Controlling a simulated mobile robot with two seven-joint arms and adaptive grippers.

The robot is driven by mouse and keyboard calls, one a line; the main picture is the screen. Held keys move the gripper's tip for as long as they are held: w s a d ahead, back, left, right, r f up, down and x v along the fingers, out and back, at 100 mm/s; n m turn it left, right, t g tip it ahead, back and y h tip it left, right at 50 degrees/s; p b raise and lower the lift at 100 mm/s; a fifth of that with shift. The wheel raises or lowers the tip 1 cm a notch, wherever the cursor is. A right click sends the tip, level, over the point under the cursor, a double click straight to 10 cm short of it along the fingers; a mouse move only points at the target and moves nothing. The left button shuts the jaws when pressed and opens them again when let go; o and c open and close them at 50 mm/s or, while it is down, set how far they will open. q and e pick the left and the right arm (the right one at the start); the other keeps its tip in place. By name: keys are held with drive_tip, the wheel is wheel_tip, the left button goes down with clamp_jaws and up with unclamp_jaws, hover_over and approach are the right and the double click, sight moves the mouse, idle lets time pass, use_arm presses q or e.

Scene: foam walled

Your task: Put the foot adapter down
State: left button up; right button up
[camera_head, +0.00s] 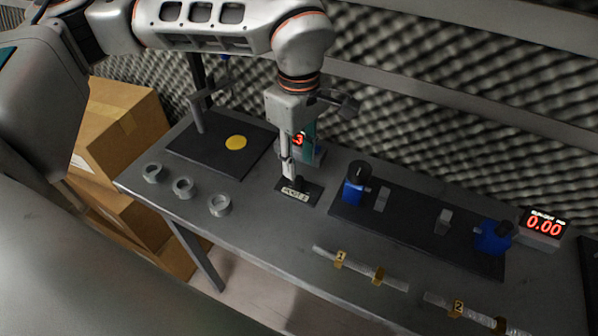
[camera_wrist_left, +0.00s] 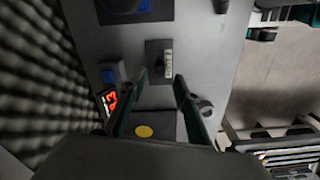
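No part is plainly marked as the foot adapter. Three grey rings stand in a row at the table's left front: left (camera_head: 152,172), middle (camera_head: 183,187) and right (camera_head: 220,204). One grey ring shows beside a finger in the left wrist view (camera_wrist_left: 206,105). My left gripper (camera_head: 288,175) points down just above a small dark plate with a pale label (camera_head: 297,193). In the left wrist view its two fingers (camera_wrist_left: 161,78) are spread, with the labelled plate (camera_wrist_left: 153,60) ahead of their tips. I see nothing held between them. A dark shape at that view's upper right may be my right gripper.
A black mat (camera_head: 185,152) with a yellow disc (camera_head: 236,142) lies at the back left. A dark base with blue clamps (camera_head: 420,232) fills the right. Wrapped rods (camera_head: 360,268) lie along the front. A red display (camera_head: 543,227) stands at right; foam wall runs behind.

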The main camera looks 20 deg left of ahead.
use_arm(q)
wheel_tip(320, 180, up, 5)
drive_tip(key=shift+r, duration=0.15)
drive_tip(key=o, duration=0.6)
drive_tip(key=shift+r, duration=0.15)
drive_tip(key=shift+o, duration=1.1)
drive_tip(key=shift+s+d, duration=0.2)
drive_tip(key=shift+d, duration=0.2)
drive_tip(key=y+b, duration=0.1)
drive_tip(key=y, duration=0.2)
approach(301, 180)
wheel_tip(301, 180, down, 3)
drive_tip(key=s, duration=0.1)
drive_tip(key=shift+s+f+t+y, duration=0.1)
drive_tip(key=shift+f+t+y, duration=0.4)
drive_tip(key=shift+t+y, duration=0.2)
drive_tip(key=shift+w+b+x, duration=0.15)
drive_tip(key=shift+x, duration=1.7)
drive_tip(key=shift+w+b+x, duration=0.1)
drive_tip(key=shift+b+x, duration=0.05)
drive_tip(key=shift+x, duration=1.65)
